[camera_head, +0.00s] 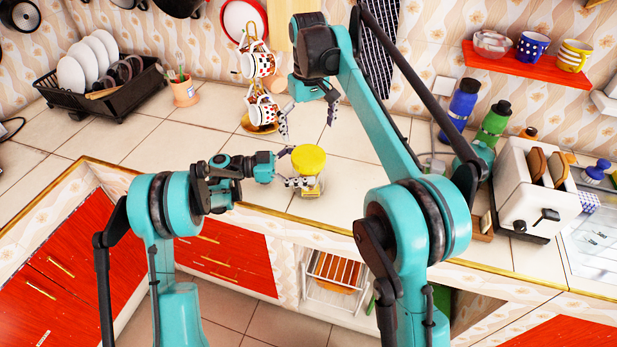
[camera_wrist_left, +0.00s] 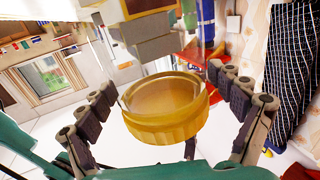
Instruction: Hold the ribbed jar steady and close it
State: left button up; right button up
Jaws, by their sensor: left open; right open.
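The jar (camera_head: 312,186) stands on the tiled counter near its front edge, with a round yellow lid (camera_head: 308,158) on top. In the left wrist view the round yellow, ribbed piece (camera_wrist_left: 165,125) sits between the fingers; how tightly the lid sits I cannot tell. My left gripper (camera_head: 298,167) is open, its fingers on either side of the jar from the left; contact is unclear. My right gripper (camera_head: 308,120) is open and empty, above and behind the jar, with its fingers pointing down.
A mug rack (camera_head: 262,112) with spotted mugs stands behind my right gripper. A toaster (camera_head: 535,190) and a blue bottle (camera_head: 460,108) are at the right. A black dish rack (camera_head: 105,95) is at the back left. The counter left of the jar is clear.

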aim_at(309, 155)
pick_arm(q)
grip_shut()
pick_arm(e)
jog(key=n, duration=1.2)
jog(key=shift+d, duration=0.1)
jog(key=n, duration=0.4)
jog(key=shift+n, duration=0.3)
jog(key=n, duration=0.6)
jog(key=shift+f, duration=4)
